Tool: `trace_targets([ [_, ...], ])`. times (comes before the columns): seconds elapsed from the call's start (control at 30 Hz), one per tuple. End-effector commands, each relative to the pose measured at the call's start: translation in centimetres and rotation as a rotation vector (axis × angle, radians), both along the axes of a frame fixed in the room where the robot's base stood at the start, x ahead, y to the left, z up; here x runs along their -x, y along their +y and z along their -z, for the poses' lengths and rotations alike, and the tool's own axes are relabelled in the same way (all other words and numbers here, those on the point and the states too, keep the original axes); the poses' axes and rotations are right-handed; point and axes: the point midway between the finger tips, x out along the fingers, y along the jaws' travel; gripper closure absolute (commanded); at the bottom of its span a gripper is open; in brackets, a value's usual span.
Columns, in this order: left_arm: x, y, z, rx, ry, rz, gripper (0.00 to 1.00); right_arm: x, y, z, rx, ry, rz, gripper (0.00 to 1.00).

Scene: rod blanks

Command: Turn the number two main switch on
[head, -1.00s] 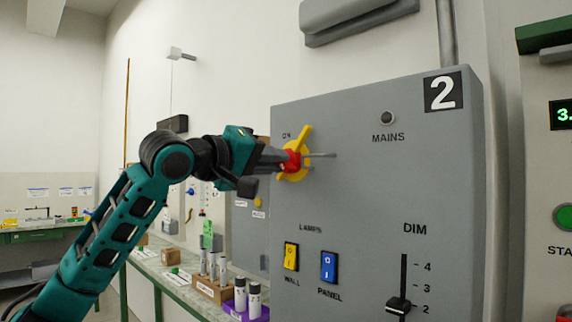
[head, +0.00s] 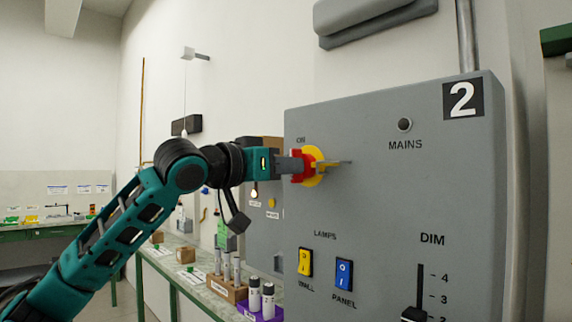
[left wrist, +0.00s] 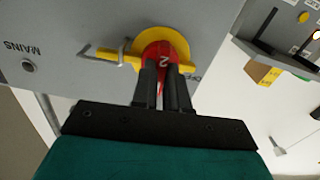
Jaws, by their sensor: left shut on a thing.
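The grey panel (head: 390,190) bears a "2" plate (head: 463,99) at its upper right. Its main switch has a red knob (head: 298,166) on a yellow disc with a yellow bar (head: 333,164) that points right, about level, alongside a metal piece. The "ON" label is above the switch. The round MAINS lamp (head: 405,125) looks dark. My right gripper is not in view.
Below the switch are a yellow lamp rocker (head: 305,262), a blue rocker (head: 344,273) and a DIM slider (head: 415,313). Left of the panel a bench holds tubes in a wooden rack (head: 228,287) and a purple one (head: 268,312). Another panel stands behind.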

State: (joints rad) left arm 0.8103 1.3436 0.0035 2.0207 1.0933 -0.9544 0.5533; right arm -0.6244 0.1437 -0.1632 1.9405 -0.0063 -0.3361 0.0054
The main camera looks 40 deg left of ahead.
Motion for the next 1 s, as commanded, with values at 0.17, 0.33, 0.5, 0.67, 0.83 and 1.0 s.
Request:
trace_targets([
  [0.17,0.06,0.06,-0.17,-0.059,-0.008,-0.002,1.0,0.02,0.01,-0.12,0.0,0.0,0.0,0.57],
  [0.33,0.06,0.05,-0.18,-0.083,-0.011,-0.002,1.0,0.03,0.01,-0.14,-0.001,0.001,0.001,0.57],
  [0.5,0.06,0.05,-0.19,-0.089,-0.013,-0.001,1.0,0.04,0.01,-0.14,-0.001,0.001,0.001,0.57],
  [0.67,0.07,0.05,-0.2,-0.09,-0.014,-0.002,1.0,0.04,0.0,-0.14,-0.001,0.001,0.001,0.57],
  [0.83,0.06,0.04,-0.19,-0.089,-0.013,-0.001,0.77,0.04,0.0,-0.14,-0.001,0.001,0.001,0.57],
  [1.0,0.04,0.03,-0.11,-0.087,-0.011,-0.001,0.61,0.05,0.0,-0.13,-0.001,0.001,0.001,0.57],
])
